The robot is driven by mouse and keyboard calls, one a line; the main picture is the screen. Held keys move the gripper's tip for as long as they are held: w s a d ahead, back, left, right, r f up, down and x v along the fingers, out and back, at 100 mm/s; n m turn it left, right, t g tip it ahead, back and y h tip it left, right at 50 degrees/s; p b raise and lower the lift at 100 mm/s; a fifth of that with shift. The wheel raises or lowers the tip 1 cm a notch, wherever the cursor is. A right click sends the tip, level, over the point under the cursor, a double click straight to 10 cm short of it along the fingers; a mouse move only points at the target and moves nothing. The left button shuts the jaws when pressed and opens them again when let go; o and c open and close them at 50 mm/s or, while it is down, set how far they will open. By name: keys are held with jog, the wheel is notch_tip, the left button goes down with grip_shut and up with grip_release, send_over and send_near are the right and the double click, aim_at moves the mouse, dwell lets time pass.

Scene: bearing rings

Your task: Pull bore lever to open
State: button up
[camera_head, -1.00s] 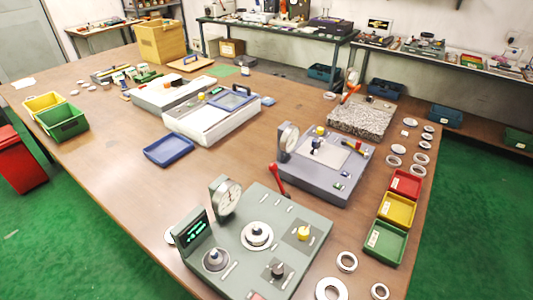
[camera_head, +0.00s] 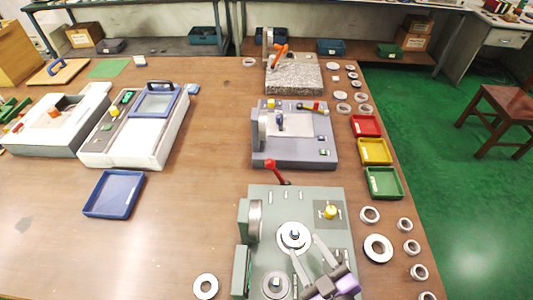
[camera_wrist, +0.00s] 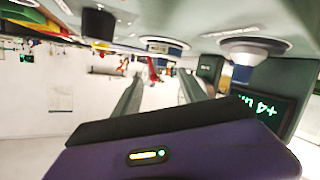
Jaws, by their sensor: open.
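The red lever (camera_head: 276,171) stands at the back left edge of the grey-green gauge machine (camera_head: 338,262), leaning to one side. Whether it is the bore lever I cannot tell from any label. My gripper (camera_head: 305,245) is over the front part of this machine, right of the round central seat (camera_head: 294,236) and apart from the lever. Its two fingers are spread and empty. In the wrist view the fingers (camera_wrist: 160,74) reach forward, and a red lever (camera_wrist: 153,70) shows beyond and between them.
A second gauge machine (camera_head: 300,153) stands behind. Red (camera_head: 366,126), yellow (camera_head: 375,151) and green (camera_head: 384,183) bins line the right. Table left of the machine is mostly clear.

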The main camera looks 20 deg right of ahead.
jog(key=n, duration=0.2)
send_near(271, 167)
jog(key=s+f, duration=0.4)
jog(key=s, duration=0.1)
jog(key=shift+a+f+p, duration=0.25)
jog(key=shift+f+p, duration=0.05)
jog(key=shift+f, duration=0.05)
jog(key=w+r, duration=0.1)
jog(key=w, duration=0.3)
jog(key=w+r+n, duration=0.1)
jog(key=w, duration=0.3)
jog(key=w+n, duration=0.1)
jog(key=w, duration=0.2)
jog(key=shift+w+d+r+h, duration=0.25)
jog(key=shift+w+r+h, duration=0.15)
jog(key=p+x, duration=0.1)
jog(key=x, duration=0.6)
jog(key=shift+w, duration=0.25)
grip_shut()
jog(key=shift+f, duration=0.1)
